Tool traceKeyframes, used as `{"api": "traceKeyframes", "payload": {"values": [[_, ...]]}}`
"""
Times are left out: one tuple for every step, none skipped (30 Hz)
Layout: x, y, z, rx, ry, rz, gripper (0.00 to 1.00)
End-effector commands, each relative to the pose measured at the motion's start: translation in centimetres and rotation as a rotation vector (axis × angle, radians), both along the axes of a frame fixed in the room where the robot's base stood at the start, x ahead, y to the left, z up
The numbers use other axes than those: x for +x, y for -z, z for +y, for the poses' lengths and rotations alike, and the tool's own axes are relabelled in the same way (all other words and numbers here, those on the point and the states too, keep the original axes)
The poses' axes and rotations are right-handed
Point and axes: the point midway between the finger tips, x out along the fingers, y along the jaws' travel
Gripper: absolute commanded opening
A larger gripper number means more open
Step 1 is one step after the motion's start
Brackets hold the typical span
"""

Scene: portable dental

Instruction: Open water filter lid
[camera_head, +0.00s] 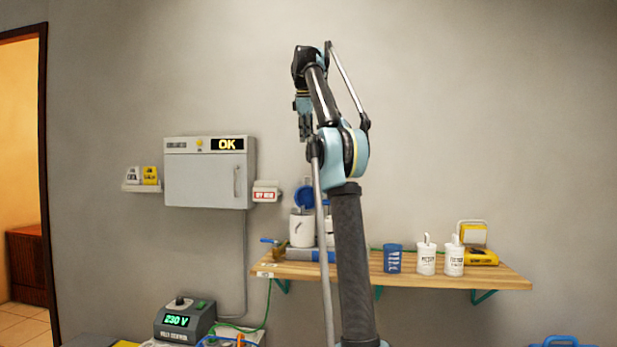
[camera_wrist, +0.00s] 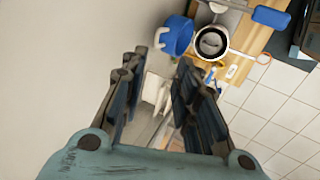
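The water filter looks like a white canister (camera_head: 302,231) on the left part of the wooden shelf, partly hidden by my arm. Its blue lid (camera_head: 304,197) stands tilted up at the top. In the wrist view I look down into the round open mouth of the canister (camera_wrist: 211,42), with the blue lid (camera_wrist: 177,36) swung out to its left. My gripper (camera_head: 304,125) is raised well above the shelf, near the wall. In the wrist view the two fingers of my gripper (camera_wrist: 158,72) are apart with nothing between them.
The wooden shelf (camera_head: 375,282) also holds a blue cup (camera_head: 393,258), two white dispensers (camera_head: 427,256) and a yellow item (camera_head: 480,257). A grey wall cabinet (camera_head: 205,172) reading OK hangs left. A 230 V unit (camera_head: 185,320) sits below. The wall above the shelf's right is clear.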

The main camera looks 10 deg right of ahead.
Motion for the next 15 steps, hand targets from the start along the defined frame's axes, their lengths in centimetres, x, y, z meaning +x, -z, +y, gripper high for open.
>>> {"api": "traceKeyframes", "payload": {"values": [[0.3,-0.1,0.1,-0.004,-0.009,-0.001,0.29],[0.4,-0.1,0.1,-0.007,-0.014,-0.001,0.29],[0.5,-0.2,0.1,-0.009,-0.018,-0.002,0.29],[0.5,-0.2,0.1,-0.010,-0.021,-0.001,0.29],[0.6,-0.1,0.1,-0.011,-0.023,-0.001,0.29],[0.6,-0.1,0.1,-0.011,-0.024,-0.002,0.29],[0.7,0.1,0.1,-0.012,-0.025,-0.002,0.29],[0.8,0.2,0.1,-0.012,-0.025,-0.002,0.29],[0.9,0.4,0.0,-0.012,-0.025,-0.002,0.29],[1.0,0.6,0.0,-0.011,-0.024,-0.002,0.29],[1.1,0.9,0.0,-0.011,-0.024,-0.002,0.29],[1.2,1.2,-0.1,-0.011,-0.024,-0.002,0.29],[1.3,1.5,-0.1,-0.011,-0.024,-0.002,0.29],[1.4,1.8,-0.1,-0.011,-0.024,-0.002,0.29],[1.5,2.2,-0.2,-0.011,-0.024,-0.002,0.29]]}}
